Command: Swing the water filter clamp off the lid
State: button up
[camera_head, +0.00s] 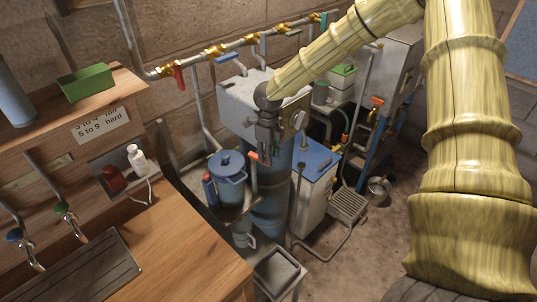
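My gripper (266,143), dark grey and small, hangs at the end of my yellow arm near the middle of the picture. It points down in front of a pale grey box-like housing (238,97) above a blue-grey cylinder (268,212). Its fingers cover part of what lies behind, and their gap cannot be made out. A small orange-red piece (253,156) shows just below left of the fingertips; I cannot tell whether they touch. A blue-lidded pot (228,179) stands on a shelf left of the gripper. I cannot clearly identify the water filter clamp or its lid.
A pipe with brass fittings and coloured valve handles (178,77) runs along the back wall. A wooden counter (180,255) fills the lower left. A white cabinet with a blue top (314,160) stands right of the gripper. Open floor (345,265) lies at lower middle right.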

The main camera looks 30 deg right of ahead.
notch_tip(320, 180, up, 12)
jog(key=shift+f, duration=0.15)
dwell(0.3)
jog(key=shift+a+f, duration=0.1)
dwell(1.2)
